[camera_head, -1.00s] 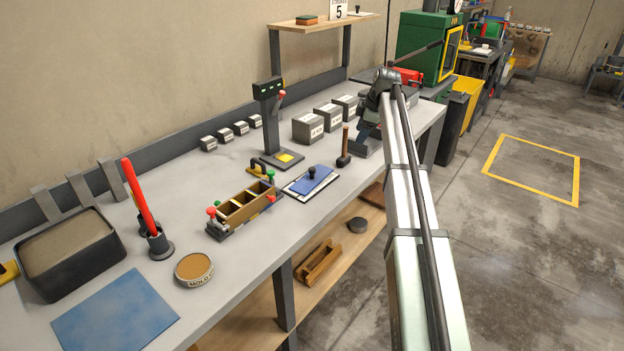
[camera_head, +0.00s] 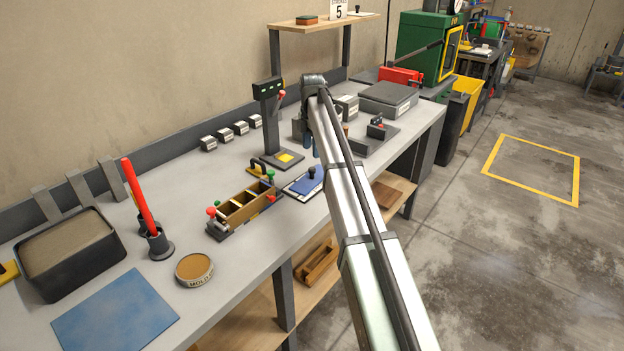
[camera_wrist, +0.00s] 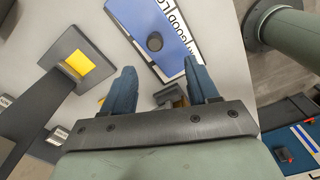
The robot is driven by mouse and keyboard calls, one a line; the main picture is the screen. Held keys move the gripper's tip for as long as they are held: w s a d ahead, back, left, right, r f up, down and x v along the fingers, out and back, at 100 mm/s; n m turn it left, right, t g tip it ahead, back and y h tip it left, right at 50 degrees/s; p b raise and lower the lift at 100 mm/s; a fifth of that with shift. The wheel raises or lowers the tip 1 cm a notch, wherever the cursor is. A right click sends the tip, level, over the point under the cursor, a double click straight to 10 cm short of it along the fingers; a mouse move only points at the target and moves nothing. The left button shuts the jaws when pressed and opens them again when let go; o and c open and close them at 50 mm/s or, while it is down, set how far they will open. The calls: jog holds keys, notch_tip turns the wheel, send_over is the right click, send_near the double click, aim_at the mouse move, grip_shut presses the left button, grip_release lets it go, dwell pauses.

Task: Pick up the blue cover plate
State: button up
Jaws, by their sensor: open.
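The blue cover plate (camera_head: 307,182) lies flat on a white sheet on the bench in the head view, partly hidden behind my arm. In the wrist view the blue plate (camera_wrist: 160,30) shows at the top with a dark round knob (camera_wrist: 154,41) standing on it. My gripper (camera_wrist: 163,85) is open, its two blue fingers apart with nothing held between them. The plate's knob lies beyond the fingertips, roughly in line with the gap. In the head view my gripper (camera_head: 310,144) shows as small blue fingers above the bench, just behind the plate.
A stand with a yellow pad (camera_head: 285,157) rises left of the plate. A three-part mold (camera_head: 245,205) with red and green knobs stands nearby. Grey blocks (camera_head: 347,105) and a dark device (camera_head: 376,130) are to the right. The bench front edge is close to the plate.

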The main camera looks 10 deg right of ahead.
aim_at(312, 168)
notch_tip(312, 168, down, 5)
jog(key=shift+f, duration=0.1)
jog(key=shift+w+f, duration=0.2)
jog(key=shift+f, duration=1.2)
jog(key=shift+w+f, duration=0.2)
jog(key=shift+f, duration=1.15)
grip_shut()
